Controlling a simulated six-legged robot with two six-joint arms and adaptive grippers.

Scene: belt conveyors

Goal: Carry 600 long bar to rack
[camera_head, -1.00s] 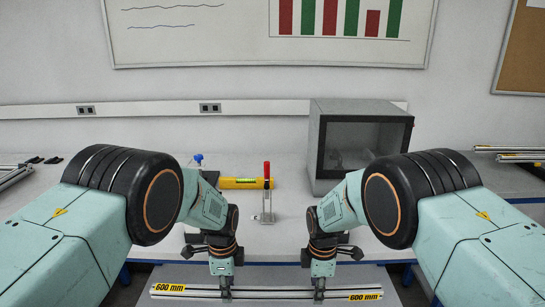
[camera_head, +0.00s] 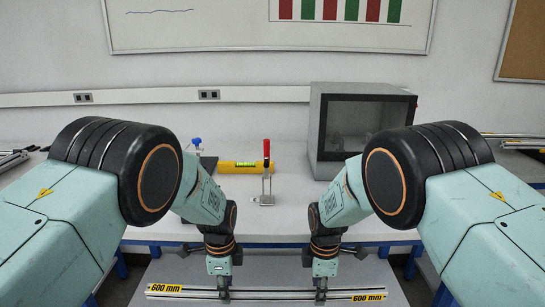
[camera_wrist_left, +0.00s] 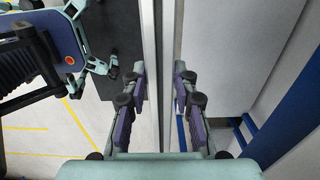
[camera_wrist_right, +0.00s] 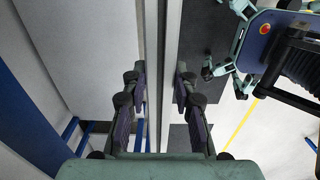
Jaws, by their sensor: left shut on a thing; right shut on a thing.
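The long silver bar (camera_head: 270,295) carries yellow "600 mm" labels at both ends and lies crosswise, roughly level, low in the head view. My left gripper (camera_head: 224,286) is shut on it left of its middle. My right gripper (camera_head: 320,286) is shut on it right of its middle. In the left wrist view the bar (camera_wrist_left: 151,40) runs between the fingers (camera_wrist_left: 160,85). In the right wrist view the bar (camera_wrist_right: 153,40) also passes between the fingers (camera_wrist_right: 162,85). The rack cannot be made out for certain.
A white bench (camera_head: 285,222) stands beyond the bar. On it are a dark-fronted box (camera_head: 363,130), a yellow level (camera_head: 238,167) and a red-handled clamp (camera_head: 266,165). Metal profiles lie at far left (camera_head: 14,158) and far right (camera_head: 520,143). A grey surface (camera_head: 270,270) shows below the bar.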

